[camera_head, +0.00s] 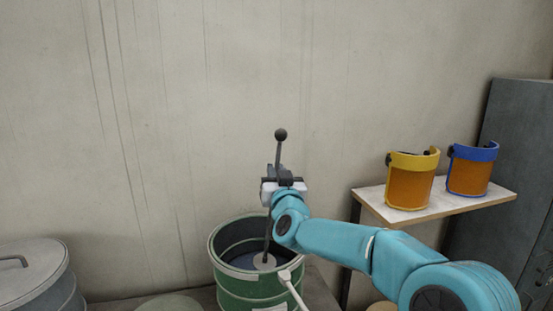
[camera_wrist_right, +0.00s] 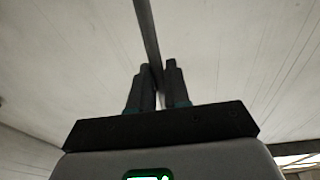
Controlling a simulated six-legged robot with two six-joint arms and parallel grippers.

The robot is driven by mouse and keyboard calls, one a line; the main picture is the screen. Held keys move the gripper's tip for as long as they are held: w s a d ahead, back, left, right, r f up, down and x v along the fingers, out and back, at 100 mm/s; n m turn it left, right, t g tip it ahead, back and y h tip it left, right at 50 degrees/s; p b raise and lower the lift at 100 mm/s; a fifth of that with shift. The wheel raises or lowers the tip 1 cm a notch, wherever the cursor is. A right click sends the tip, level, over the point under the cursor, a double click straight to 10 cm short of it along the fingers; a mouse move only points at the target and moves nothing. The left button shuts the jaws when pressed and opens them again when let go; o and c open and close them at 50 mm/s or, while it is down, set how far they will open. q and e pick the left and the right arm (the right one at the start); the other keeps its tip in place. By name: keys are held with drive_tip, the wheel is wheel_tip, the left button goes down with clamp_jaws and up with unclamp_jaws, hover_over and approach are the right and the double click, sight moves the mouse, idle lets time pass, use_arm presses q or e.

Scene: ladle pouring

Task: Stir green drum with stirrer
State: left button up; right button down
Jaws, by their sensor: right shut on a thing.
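The green drum (camera_head: 238,288) stands open-topped at the lower middle of the head view, with dark contents inside. My right gripper (camera_head: 280,180) is shut on the upper part of the rod, above the drum. The right wrist view also shows the rod (camera_wrist_right: 148,40) running between the fingers (camera_wrist_right: 160,78). My left gripper is not in view.
A grey lidded drum (camera_head: 35,270) stands at the lower left. A white-handled tool (camera_head: 292,288) leans at the green drum's right. A shelf (camera_head: 460,206) at right holds a yellow visor (camera_head: 411,181) and a blue visor (camera_head: 470,171). A wall rises behind.

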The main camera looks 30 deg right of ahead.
wheel_tip(320, 180, down, 18)
drive_tip(key=b, duration=0.7)
idle(0.4)
